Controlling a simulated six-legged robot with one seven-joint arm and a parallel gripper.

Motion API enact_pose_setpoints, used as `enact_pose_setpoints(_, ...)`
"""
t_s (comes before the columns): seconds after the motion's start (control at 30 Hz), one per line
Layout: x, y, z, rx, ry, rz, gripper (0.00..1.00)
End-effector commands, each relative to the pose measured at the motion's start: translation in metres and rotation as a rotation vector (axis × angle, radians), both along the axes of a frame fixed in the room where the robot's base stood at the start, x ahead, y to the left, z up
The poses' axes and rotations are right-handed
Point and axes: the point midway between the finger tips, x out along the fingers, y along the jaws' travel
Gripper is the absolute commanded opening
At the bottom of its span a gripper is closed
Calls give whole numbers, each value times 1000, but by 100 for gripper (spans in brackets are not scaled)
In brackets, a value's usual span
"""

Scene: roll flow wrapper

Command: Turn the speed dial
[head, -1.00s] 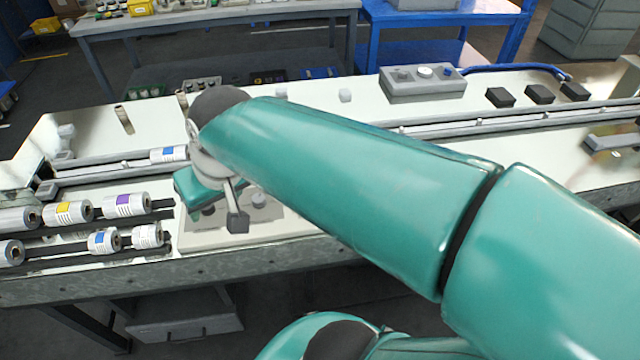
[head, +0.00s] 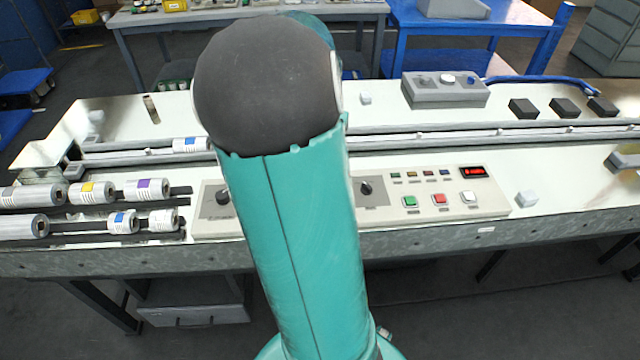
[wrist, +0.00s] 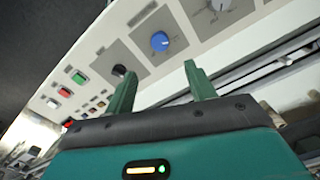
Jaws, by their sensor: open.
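The white control panel (head: 443,186) lies at the front of the machine's bed. In the head view it shows a black dial (head: 222,197) at its left end and another black dial (head: 366,188) right of my arm. The wrist view shows a blue dial (wrist: 160,41), a grey dial (wrist: 220,4) and a black dial (wrist: 119,70) on the panel. I cannot read which is labelled speed. My gripper (wrist: 162,84) is open and empty, with the blue dial beyond the gap between its fingers, apart from them. My arm hides the gripper and the panel's middle in the head view.
The panel's right part has a green button (head: 409,202), a red button (head: 439,199) and a red display (head: 474,171). Printed rolls (head: 146,189) lie on rails at the left. A grey box (head: 445,90) stands at the back. The bed right of the panel is mostly clear.

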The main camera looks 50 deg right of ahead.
Motion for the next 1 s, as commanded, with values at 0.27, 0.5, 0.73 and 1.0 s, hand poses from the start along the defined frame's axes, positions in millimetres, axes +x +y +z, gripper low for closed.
enact_pose_setpoints(0.27,-1,2,-54,2,5,1,55)
enact_pose_setpoints(0.5,0,3,-99,0,3,4,55)
enact_pose_setpoints(0.73,0,3,-122,0,0,6,55)
enact_pose_setpoints(1.0,1,3,-124,-2,-2,6,55)
